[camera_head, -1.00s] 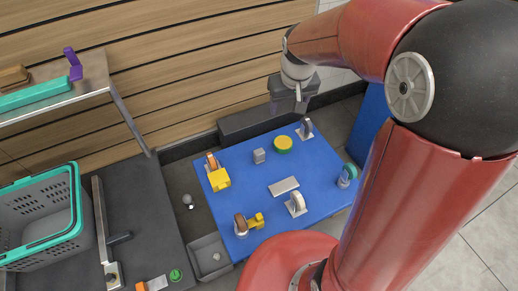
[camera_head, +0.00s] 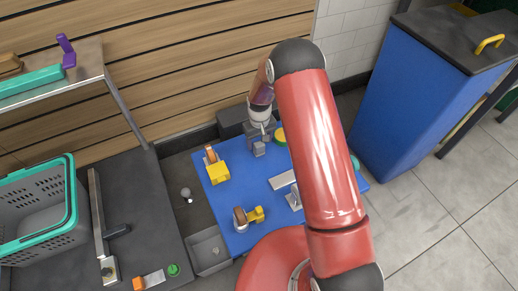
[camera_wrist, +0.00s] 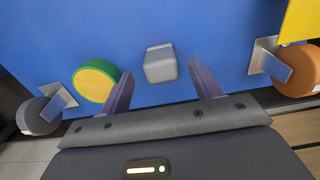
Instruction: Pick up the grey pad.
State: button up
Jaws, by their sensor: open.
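The grey pad, a small block with rounded edges (camera_wrist: 160,63), lies on the blue mat (camera_wrist: 120,30). In the wrist view it sits between my two spread fingers, apart from both. My gripper (camera_wrist: 160,72) is open and empty. In the head view my gripper (camera_head: 261,134) hangs over the back of the blue mat (camera_head: 235,165), right above the grey pad (camera_head: 259,149). The height left between fingertips and pad is hard to tell. A flat light-grey slab (camera_head: 282,180) lies farther forward, partly hidden by my arm.
A green and yellow disc (camera_wrist: 95,80) lies left of my fingers in the wrist view. Wheels on brackets stand at left (camera_wrist: 40,115) and right (camera_wrist: 298,70). A yellow block (camera_head: 217,173) is on the mat. A teal-rimmed basket (camera_head: 40,240) stands left, a blue bin (camera_head: 400,110) right.

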aim_at(259, 144)
notch_tip(259, 144, down, 4)
jog(key=shift+f, duration=0.2)
jog(key=shift+a, duration=0.1)
jog(key=shift+c, duration=0.4)
jog(key=c, duration=1)
